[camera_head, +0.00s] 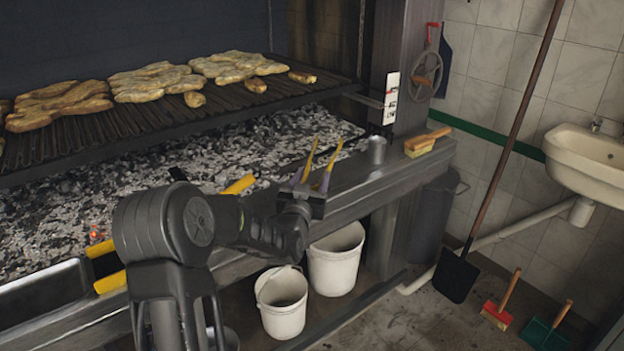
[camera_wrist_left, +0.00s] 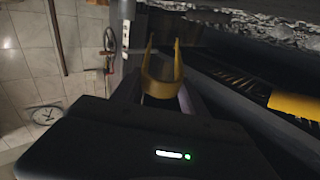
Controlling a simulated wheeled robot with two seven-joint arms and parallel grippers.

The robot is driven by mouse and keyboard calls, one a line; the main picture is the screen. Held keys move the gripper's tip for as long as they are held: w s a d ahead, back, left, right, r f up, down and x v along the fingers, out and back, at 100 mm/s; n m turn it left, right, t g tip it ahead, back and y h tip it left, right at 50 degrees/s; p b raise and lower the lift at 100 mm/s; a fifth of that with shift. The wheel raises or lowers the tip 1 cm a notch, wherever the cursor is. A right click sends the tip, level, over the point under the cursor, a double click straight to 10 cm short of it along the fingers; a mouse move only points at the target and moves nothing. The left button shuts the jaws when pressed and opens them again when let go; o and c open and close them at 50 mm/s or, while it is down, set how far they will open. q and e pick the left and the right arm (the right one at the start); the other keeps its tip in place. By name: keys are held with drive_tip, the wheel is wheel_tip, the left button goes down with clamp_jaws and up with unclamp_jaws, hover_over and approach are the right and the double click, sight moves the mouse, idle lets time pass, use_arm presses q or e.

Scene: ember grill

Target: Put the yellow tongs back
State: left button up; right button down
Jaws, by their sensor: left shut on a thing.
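The yellow tongs (camera_head: 333,160) are in my left gripper (camera_head: 311,182), with two yellow prongs pointing up in the head view. In the left wrist view the tongs (camera_wrist_left: 160,88) show as a yellow U between the dark fingers of the left gripper (camera_wrist_left: 166,98), with the prongs pointing away from the camera. The left gripper is shut on the tongs. It appears above the grill's front ledge (camera_head: 350,185) in the head view; whether anything touches the ledge cannot be told. My right gripper is not in view.
A metal cup (camera_head: 376,151) and a wooden-handled brush (camera_head: 427,142) are on the ledge to the right. Other yellow parts (camera_head: 238,184) show beside my arm. Meat lies on the grate (camera_head: 330,83) above the ash bed (camera_head: 240,140). Two white buckets (camera_head: 336,262) stand below.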

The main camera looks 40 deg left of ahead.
use_arm(q)
wheel_tip(320, 180, down, 10)
drive_tip(key=b, duration=0.5)
drive_tip(key=shift+r, duration=0.25)
idle(0.3)
drive_tip(key=o, duration=0.9)
drive_tip(key=b+v, duration=0.1)
drive_tip(key=v, duration=0.6)
drive_tip(key=shift+s+d, duration=0.2)
drive_tip(key=shift+s, duration=0.2)
